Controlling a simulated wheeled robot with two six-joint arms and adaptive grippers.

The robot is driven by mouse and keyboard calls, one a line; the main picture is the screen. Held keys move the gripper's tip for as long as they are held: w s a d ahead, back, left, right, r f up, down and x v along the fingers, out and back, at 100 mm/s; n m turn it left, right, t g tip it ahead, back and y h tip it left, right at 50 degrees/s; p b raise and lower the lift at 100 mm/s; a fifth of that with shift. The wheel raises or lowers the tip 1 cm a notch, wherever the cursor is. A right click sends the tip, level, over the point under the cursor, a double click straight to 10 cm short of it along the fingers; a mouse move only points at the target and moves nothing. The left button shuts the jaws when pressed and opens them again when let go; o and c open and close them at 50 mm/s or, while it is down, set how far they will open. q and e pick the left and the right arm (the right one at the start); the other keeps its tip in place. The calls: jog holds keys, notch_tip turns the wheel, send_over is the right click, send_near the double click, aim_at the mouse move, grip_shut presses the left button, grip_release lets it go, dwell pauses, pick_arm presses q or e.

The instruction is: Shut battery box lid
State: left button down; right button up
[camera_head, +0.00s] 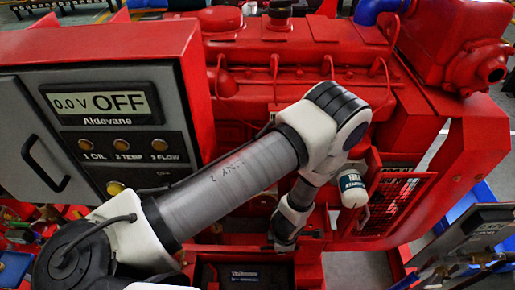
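A dark battery (232,274) with a small white label shows at the bottom centre, with red walls of what looks like its box (307,268) around it. The label faces up, so the box appears open. I cannot clearly make out the lid. My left arm comes in from the lower left, bends at the centre and points down. My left gripper (284,246) is at its end, just above and right of the battery. It is small and dark here, and I cannot tell its fingers' state or any contact. My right gripper is not in view.
A grey control panel (110,135) reading "0.0 V OFF" stands in a red housing on the left. The red engine (300,60) fills the back. A white and green filter (352,188) sits close right of my wrist, beside a red mesh guard (397,203).

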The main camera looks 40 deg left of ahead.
pick_arm(q)
jog(key=shift+s, duration=0.15)
jog(key=shift+s+d+f+p, duration=0.3)
jog(key=shift+s+d+p, duration=0.3)
jog(key=shift+p, duration=0.2)
jog(key=shift+s, duration=0.1)
jog(key=shift+s+d+f+p, duration=0.35)
jog(key=shift+s+d+p, duration=0.25)
jog(key=shift+s, duration=0.15)
